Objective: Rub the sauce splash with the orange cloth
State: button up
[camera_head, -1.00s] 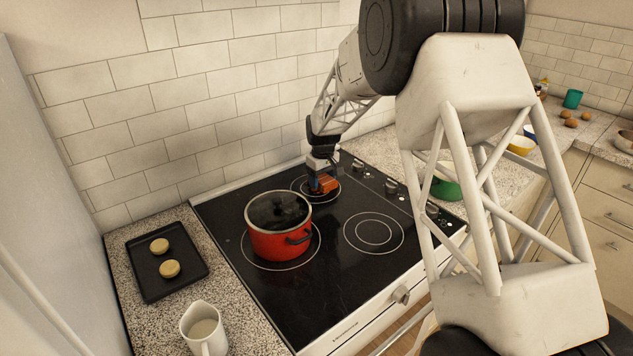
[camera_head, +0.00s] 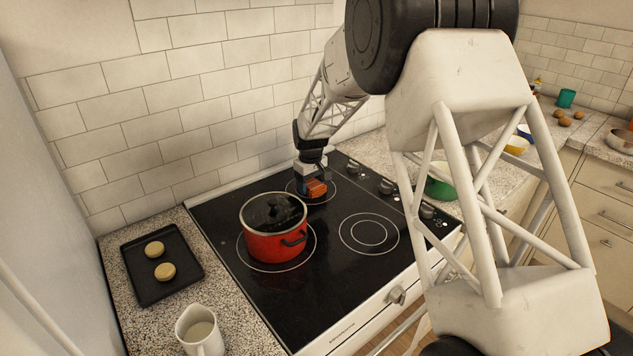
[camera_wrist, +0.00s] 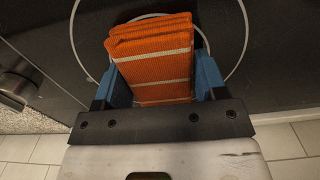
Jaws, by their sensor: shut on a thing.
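The orange cloth (camera_wrist: 155,60), folded and with pale stripes, is between the two blue fingers of my gripper (camera_wrist: 160,82) in the wrist view. My gripper is shut on it. In the head view the cloth (camera_head: 316,188) shows as a small orange patch under my gripper (camera_head: 312,180), at the back burner ring of the black cooktop (camera_head: 290,310). The cloth is at or just above the glass; I cannot tell if it touches. I see no sauce splash in either view; the cloth, my gripper or the pot may hide it.
A red pot (camera_head: 275,240) with a lid stands on a burner left of my gripper. A black tray (camera_head: 160,262) with two round pale items and a white jug (camera_head: 200,331) are on the left counter. A green bowl (camera_head: 440,187) is behind my arm. The right front burner (camera_head: 369,233) is clear.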

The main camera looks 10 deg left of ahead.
jog(key=shift+s+a, duration=0.3)
jog(key=shift+s+a+r, duration=0.1)
jog(key=shift+s+a, duration=0.05)
jog(key=shift+a, duration=0.05)
jog(key=shift+s+a+f, duration=0.2)
jog(key=shift+d+r, duration=0.15)
jog(key=shift+r, duration=0.05)
jog(key=shift+w+d+f, duration=0.15)
jog(key=shift+w+d, duration=0.05)
jog(key=shift+w, duration=0.1)
jog(key=shift+w+d, duration=0.15)
jog(key=shift+w, duration=0.05)
jog(key=shift+w+d, duration=0.2)
jog(key=shift+w+d+r, duration=0.15)
jog(key=shift+w+d, duration=0.8)
jog(key=shift+w, duration=0.05)
jog(key=shift+w+d+r, duration=0.1)
jog(key=shift+w+d, duration=0.85)
notch_tip(320, 180, up, 8)
jog(key=shift+f, duration=0.2)
